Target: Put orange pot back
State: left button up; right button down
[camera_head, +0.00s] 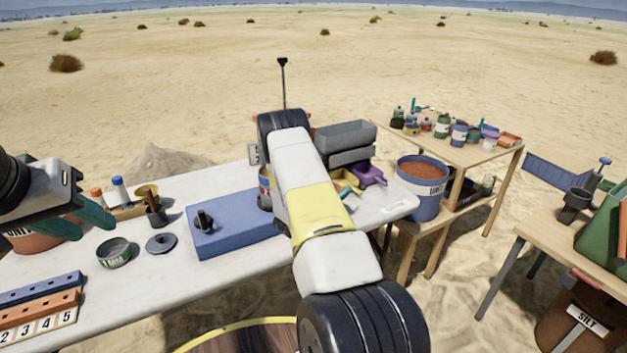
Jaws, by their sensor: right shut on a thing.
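The orange pot (38,243) stands at the left end of the white table, partly covered by my left gripper. A pale label with dark letters shows on its side. My left gripper (85,220) has green fingers spread apart at the pot's right side; I cannot tell whether they touch it. My right arm reaches across the middle of the view over the table. Its fingers and anything in them are hidden behind the arm.
On the white table (130,310) are a blue block (235,235), an open tin (114,253), a dark disc (161,243) and a numbered rack (40,325). Grey trays (345,137) stand behind my right arm. A wooden shelf (490,155) with several jars is at the right.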

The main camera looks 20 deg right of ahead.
jog(key=shift+f, duration=0.1)
jog(key=shift+c, duration=1.3)
grip_release()
